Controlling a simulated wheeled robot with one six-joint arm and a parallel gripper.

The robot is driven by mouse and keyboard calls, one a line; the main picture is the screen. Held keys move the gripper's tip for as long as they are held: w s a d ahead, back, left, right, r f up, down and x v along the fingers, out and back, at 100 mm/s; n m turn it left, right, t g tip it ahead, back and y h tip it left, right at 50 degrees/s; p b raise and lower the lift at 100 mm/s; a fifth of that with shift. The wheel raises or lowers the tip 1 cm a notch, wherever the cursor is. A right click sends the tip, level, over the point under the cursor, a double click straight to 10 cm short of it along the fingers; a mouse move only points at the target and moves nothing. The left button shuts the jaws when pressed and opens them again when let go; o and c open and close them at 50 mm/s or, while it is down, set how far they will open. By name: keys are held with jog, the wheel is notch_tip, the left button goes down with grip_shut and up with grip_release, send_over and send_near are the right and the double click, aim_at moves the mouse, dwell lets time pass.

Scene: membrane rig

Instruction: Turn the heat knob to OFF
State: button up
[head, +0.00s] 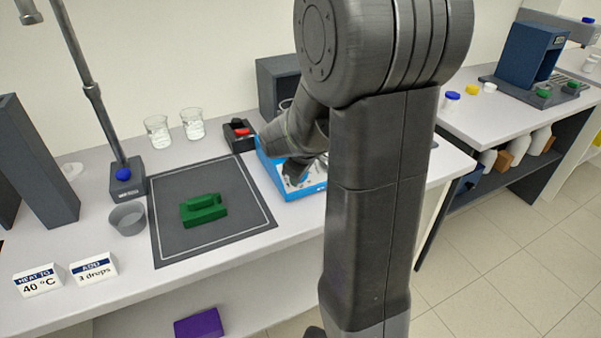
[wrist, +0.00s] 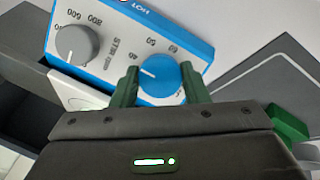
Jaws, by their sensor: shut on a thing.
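The heat knob is the round blue knob (wrist: 160,80) on the blue-and-white hotplate (wrist: 112,30). Its white mark points up and left, roughly toward the printed 40; the 50 and 60 lie further round. My gripper (wrist: 159,84) has its green fingers on either side of the knob and is shut on it. In the head view the hotplate (head: 311,186) stands on the bench, with my gripper (head: 294,172) over its front panel. My arm hides part of it. An OFF mark cannot be made out.
A grey stir knob (wrist: 75,43) sits beside the heat knob. Left of the hotplate are a dark mat (head: 175,240) bearing a green object (head: 203,208), a grey bowl (head: 128,218) and two beakers (head: 157,131). A small box with a red top (head: 240,134) stands behind.

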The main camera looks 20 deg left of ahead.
jog(key=o, duration=1)
jog(key=v, duration=1.4)
